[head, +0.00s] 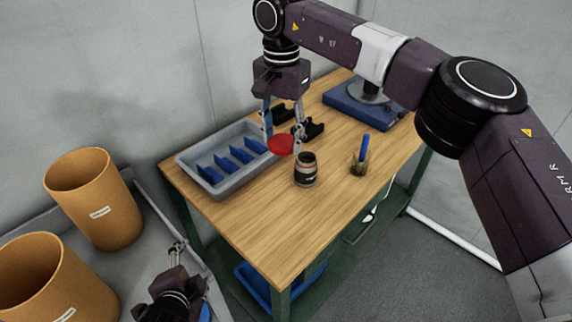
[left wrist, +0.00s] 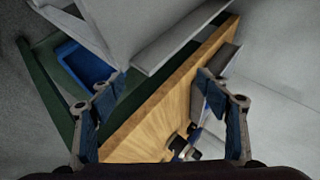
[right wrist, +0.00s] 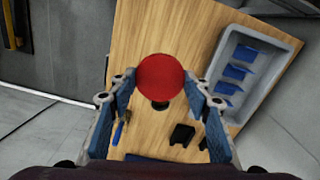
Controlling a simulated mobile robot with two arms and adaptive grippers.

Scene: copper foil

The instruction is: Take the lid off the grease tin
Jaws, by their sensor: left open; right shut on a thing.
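The grease tin (head: 306,173) is a small dark jar with a pale label, upright on the wooden table. The red round lid (head: 281,145) is off the tin, behind and left of it in the head view. My right gripper (head: 283,138) is shut on the lid, holding it above the table. In the right wrist view the lid (right wrist: 160,77) sits between the fingertips and hides most of the tin (right wrist: 160,105). My left gripper (head: 177,246) is open and empty, left of the table's front; its spread fingers also show in the left wrist view (left wrist: 160,86).
A grey tray (head: 184,161) with blue dividers lies left of the lid. Black holders (head: 308,130) stand behind the tin; a glass with a blue-handled tool (head: 360,163) is on its right. A blue-based device (head: 363,106) is at the back. The table front (head: 262,228) is clear.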

